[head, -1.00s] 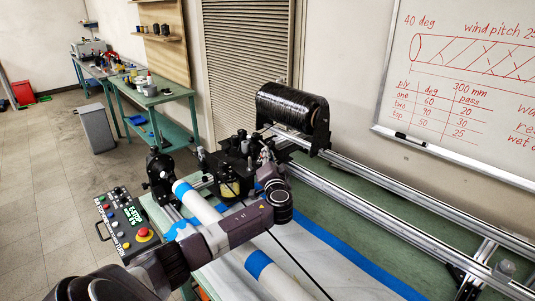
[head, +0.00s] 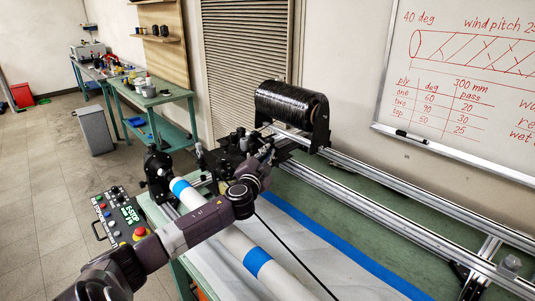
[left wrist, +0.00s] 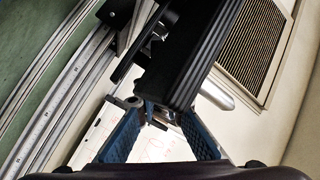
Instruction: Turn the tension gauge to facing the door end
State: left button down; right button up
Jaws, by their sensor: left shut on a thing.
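My left gripper (head: 262,168) reaches over the black carriage (head: 228,150) at the far end of the winding bench. In the left wrist view its blue fingers (left wrist: 165,118) close on a small grey metallic part, which I take to be the tension gauge (left wrist: 160,117). The fingers and a black ribbed body (left wrist: 187,55) hide most of it, and its dial face does not show. In the head view my wrist covers the gauge, so I cannot tell which way it faces. My right gripper is out of view.
A black tow spool (head: 290,108) stands behind the carriage. Metal rails (head: 385,205) run along the bench to the right. A white mandrel (head: 228,232) with blue bands lies under my forearm. A control box (head: 121,217) with a red button stands at left.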

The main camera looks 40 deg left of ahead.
pick_arm(q)
jog(key=shift+f, duration=0.1)
jog(key=c, duration=2)
grip_release()
jog(key=shift+c, duration=0.2)
jog(key=shift+s, duration=0.1)
jog(key=shift+s+d, duration=0.3)
jog(key=shift+s, duration=0.15)
jog(key=v, duration=1)
jog(key=shift+s, duration=0.4)
